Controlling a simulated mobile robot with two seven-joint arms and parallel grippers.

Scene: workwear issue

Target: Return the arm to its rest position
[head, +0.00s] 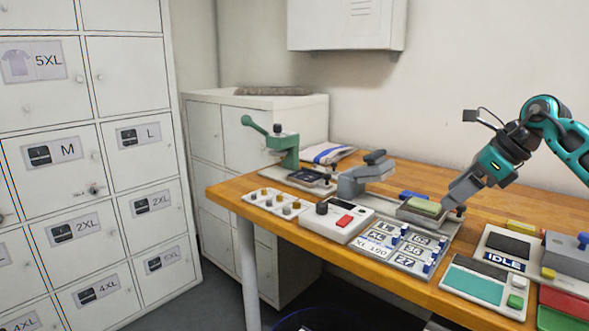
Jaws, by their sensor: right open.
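My right arm comes in from the right in the head view, and its gripper (453,203) points down and left over the wooden table. The gripper is open. Its fingertips are at the right end of a grey holder (408,217) with a green-topped block (425,206); I cannot tell whether they touch it. I see nothing held between the fingers. My left arm and gripper are not in view.
The wooden table (480,208) carries a green lever press (284,148), a grey stapler-like device (362,178), a white box with a red button (337,220), a size-label tray (405,262) and an IDLE panel (503,265). Lockers (130,75) stand left. Bare tabletop lies behind the gripper.

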